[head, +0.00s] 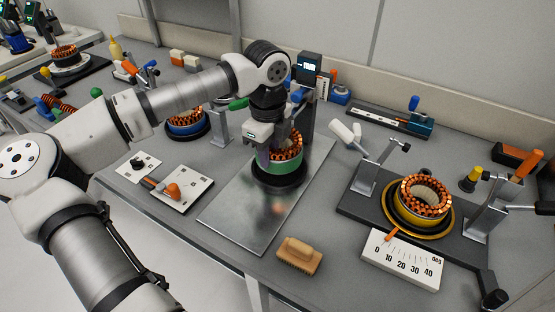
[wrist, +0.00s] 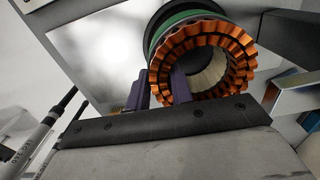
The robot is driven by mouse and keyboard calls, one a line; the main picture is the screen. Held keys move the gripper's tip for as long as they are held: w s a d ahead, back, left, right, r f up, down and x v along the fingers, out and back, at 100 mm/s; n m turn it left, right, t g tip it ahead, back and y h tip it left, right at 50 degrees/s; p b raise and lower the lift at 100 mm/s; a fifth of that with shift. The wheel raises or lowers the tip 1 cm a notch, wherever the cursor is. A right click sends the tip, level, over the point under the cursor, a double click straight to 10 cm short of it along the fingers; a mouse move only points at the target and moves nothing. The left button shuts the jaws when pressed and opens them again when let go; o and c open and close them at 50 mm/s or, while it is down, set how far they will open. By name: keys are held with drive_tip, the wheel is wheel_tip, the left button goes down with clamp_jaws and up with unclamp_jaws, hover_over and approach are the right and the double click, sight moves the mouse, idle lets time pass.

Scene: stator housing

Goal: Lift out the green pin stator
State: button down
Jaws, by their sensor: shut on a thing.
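The green pin stator (head: 284,164) is a green ring with orange copper windings on top. It sits at a round black base on the metal plate, upright; I cannot tell if there is a gap beneath it. In the wrist view its windings and green rim (wrist: 186,18) fill the upper middle. My gripper (head: 264,154) reaches down onto the stator's left side. In the wrist view its purple fingers (wrist: 160,90) are at the left edge of the ring, shut on the stator, with winding between them. The fingertips are partly hidden.
A shiny metal plate (head: 236,218) lies under the stator. A yellow stator (head: 424,205) stands in a fixture at the right, and a blue one (head: 186,123) at the left behind my arm. A wooden brush (head: 299,256) lies in front. A post with a display (head: 308,67) stands close behind.

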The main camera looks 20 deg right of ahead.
drive_tip(key=shift+r+p, duration=0.55)
drive_tip(key=shift+r, duration=1.25)
